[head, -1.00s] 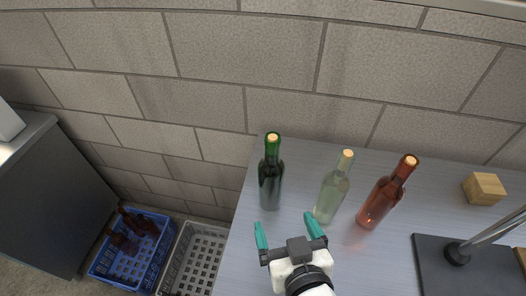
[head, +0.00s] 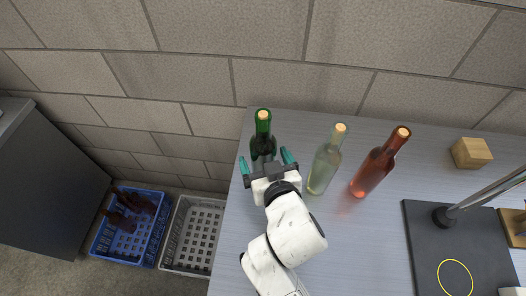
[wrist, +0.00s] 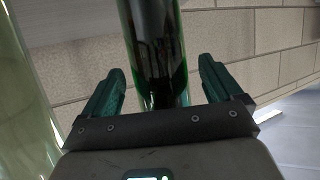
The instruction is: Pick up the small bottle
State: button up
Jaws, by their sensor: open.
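Three corked bottles stand upright on the grey table (head: 345,245): a dark green one (head: 263,138) at left, a pale clear-green one (head: 325,168) in the middle and a red-brown one (head: 373,171) at right. I cannot tell surely which is the small one. My gripper (head: 266,162) is open, its teal fingers on either side of the green bottle. In the wrist view the green bottle (wrist: 155,45) stands between the spread fingers, with gaps on both sides. Its lower part is hidden behind my gripper.
The clear bottle (wrist: 25,100) is close on the left in the wrist view. A wooden block (head: 471,153) and a black-based stand (head: 425,245) with a metal rod are at right. A blue crate (head: 100,240) and a grey crate (head: 180,265) sit on the floor at left.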

jog(key=shift+x, duration=0.75)
jog(key=c, duration=1.6)
jog(key=shift+r, duration=0.1)
jog(key=shift+r, duration=0.1)
